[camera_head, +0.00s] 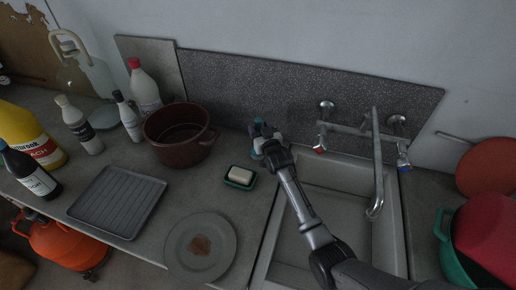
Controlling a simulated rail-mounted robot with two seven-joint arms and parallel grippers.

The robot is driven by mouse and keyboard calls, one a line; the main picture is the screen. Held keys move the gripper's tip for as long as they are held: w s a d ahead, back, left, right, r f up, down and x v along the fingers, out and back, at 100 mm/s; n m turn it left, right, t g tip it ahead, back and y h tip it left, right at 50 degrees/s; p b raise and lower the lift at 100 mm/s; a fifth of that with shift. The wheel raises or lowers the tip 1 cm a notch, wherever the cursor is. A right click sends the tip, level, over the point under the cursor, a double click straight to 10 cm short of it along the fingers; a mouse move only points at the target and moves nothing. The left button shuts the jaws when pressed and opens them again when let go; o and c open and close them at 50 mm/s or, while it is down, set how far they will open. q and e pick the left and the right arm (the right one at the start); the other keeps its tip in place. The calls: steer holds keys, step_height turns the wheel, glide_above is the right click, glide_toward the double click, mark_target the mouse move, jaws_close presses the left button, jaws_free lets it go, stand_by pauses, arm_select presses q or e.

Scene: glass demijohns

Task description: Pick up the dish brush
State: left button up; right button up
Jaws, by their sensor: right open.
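My right gripper (259,137) reaches over the back left corner of the sink, its arm coming in from the lower right. It is open. A small blue and pale object (256,152), perhaps the dish brush, shows at its fingers, with blue also above them. The gripper covers much of it, so I cannot tell its full shape or whether the fingers touch it. My left gripper is out of view.
A dark red pot (179,139) and a soap dish (240,177) stand left of the gripper. A grey plate (201,247) and ribbed tray (118,201) lie in front. The tap (376,165) rises behind the sink (340,178). Several bottles stand at left; a green pot (454,256) is right.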

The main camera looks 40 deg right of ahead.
steer(key=shift+x, duration=1.7)
steer(key=shift+c, duration=0.9)
steer(key=c, duration=0.7)
steer(key=shift+c, duration=0.7)
